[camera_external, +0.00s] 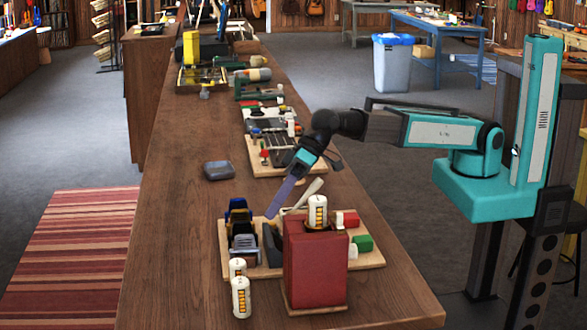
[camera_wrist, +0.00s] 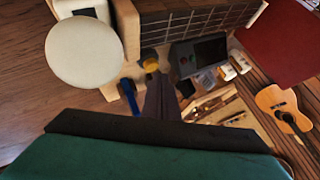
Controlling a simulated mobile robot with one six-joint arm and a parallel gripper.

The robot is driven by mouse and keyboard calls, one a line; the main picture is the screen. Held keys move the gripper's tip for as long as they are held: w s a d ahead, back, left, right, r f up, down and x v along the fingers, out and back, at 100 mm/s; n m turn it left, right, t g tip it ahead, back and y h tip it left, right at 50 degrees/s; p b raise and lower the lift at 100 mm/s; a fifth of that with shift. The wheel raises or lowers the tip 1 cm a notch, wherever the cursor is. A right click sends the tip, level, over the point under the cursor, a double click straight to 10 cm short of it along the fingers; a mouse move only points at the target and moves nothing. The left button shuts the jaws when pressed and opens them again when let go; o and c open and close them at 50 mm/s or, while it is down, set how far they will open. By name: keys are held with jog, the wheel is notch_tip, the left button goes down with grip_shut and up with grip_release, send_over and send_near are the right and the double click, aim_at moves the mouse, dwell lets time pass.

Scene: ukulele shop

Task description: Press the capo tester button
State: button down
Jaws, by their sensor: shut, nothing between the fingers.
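A wooden tray (camera_external: 376,259) stands near the front of the long bench. It holds dark and blue capo-like pieces (camera_external: 240,215) at its left, and red (camera_external: 350,219) and green (camera_external: 362,243) blocks at its right. I cannot tell which piece is the tester's button. My gripper (camera_external: 272,212) is shut and empty, pointing down over the tray's middle. In the wrist view, the gripper fingers (camera_wrist: 160,98) reach toward a small yellow piece (camera_wrist: 150,65), with a blue piece (camera_wrist: 130,96) at their left. I cannot tell whether they touch anything.
A red box (camera_external: 316,265) with a striped white canister (camera_external: 317,212) on top stands in front of the tray. Two more canisters (camera_external: 241,297) stand at its left. A dark grey case (camera_external: 218,170) lies further back. The bench's left side is mostly clear.

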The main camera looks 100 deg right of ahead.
jog(key=shift+r, duration=0.2)
jog(key=shift+r+p, duration=1.9)
jog(key=shift+r, duration=0.95)
